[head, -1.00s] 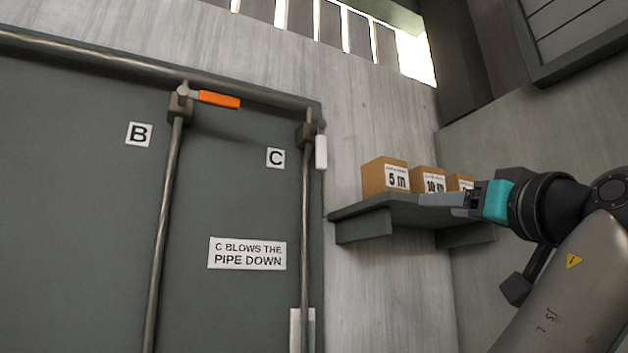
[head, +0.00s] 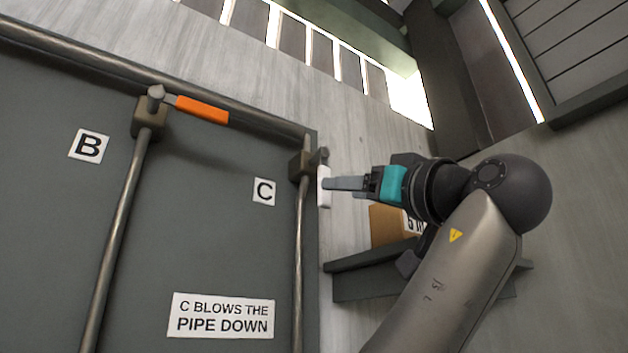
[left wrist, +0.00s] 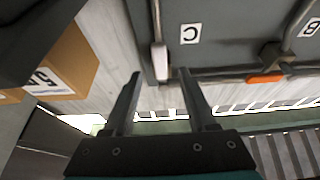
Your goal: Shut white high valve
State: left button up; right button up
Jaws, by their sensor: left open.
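The white valve handle (head: 324,190) hangs straight down beside the vertical pipe marked C, below its brown valve block (head: 301,165). In the left wrist view the white handle (left wrist: 159,62) shows ahead, in line with the gap between the fingers. My left gripper (head: 330,184) is open, its fingertips level with the handle and close to it. In the left wrist view the fingers of the left gripper (left wrist: 160,74) are spread wide. Whether they touch the handle I cannot tell. My right gripper is not in view.
An orange handle (head: 202,109) sticks out sideways at valve B, left of C. A sign (head: 221,316) reads "C blows the pipe down". Grey wall is right of the panel.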

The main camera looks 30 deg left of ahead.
pick_arm(q)
jog(key=p+x, duration=0.4)
jog(key=x, duration=0.6)
jog(key=shift+w+a, duration=0.1)
jog(key=shift+a, duration=0.05)
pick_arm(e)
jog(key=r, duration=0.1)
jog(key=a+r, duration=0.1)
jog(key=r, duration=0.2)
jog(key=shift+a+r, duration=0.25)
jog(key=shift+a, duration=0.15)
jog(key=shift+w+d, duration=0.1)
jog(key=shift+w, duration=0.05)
pick_arm(q)
jog(key=shift+c, duration=0.8)
grip_shut()
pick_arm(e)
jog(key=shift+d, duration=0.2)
